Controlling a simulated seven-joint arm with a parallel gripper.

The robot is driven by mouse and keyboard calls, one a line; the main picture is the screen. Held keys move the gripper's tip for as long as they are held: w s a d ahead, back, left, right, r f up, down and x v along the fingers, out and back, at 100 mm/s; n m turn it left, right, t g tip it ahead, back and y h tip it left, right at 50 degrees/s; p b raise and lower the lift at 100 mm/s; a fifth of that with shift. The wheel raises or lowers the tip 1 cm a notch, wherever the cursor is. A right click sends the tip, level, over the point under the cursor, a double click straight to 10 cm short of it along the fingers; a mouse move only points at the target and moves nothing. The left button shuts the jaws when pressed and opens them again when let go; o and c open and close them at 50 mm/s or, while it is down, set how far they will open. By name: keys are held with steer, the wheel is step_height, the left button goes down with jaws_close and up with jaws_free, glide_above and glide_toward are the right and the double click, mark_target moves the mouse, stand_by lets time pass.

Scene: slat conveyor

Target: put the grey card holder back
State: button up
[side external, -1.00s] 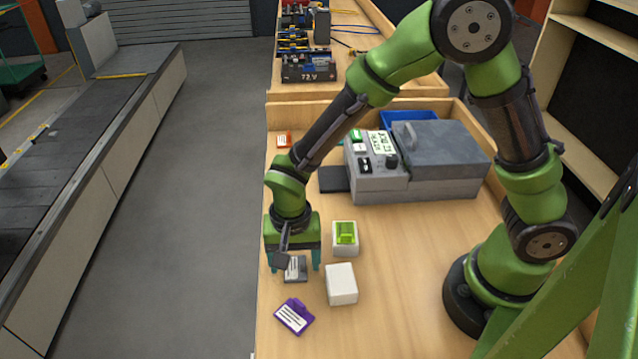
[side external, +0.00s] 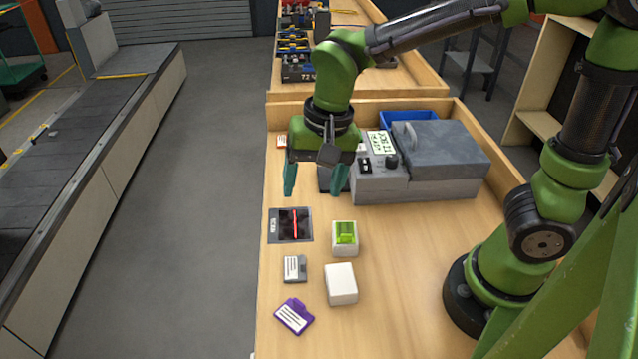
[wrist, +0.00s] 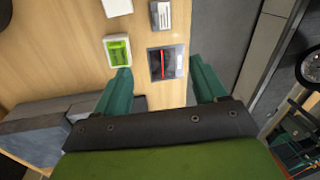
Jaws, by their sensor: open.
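The grey card holder (side external: 295,269) with a white label lies on the wooden table near its left edge; part of it shows at the top of the wrist view (wrist: 160,14). A dark panel with a red strip (side external: 282,226) lies just behind it and also shows in the wrist view (wrist: 176,62). My gripper (side external: 315,191) is open and empty, raised above the table behind the panel. Its two teal fingers point down, apart from everything.
A white block (side external: 341,285) and a bright green piece on a white base (side external: 345,240) stand right of the card holder. A purple card holder (side external: 294,317) lies in front. A grey machine (side external: 435,165) stands behind at the right. An orange item (side external: 281,142) lies far back.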

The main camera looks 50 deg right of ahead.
steer(key=s+d+r+n+t, duration=0.3)
steer(key=s+d+r+t, duration=0.2)
steer(key=d, duration=0.4)
steer(key=shift+s+d+r+n+t+y, duration=0.35)
steer(key=shift+s+r, duration=0.55)
steer(key=shift+s, duration=0.3)
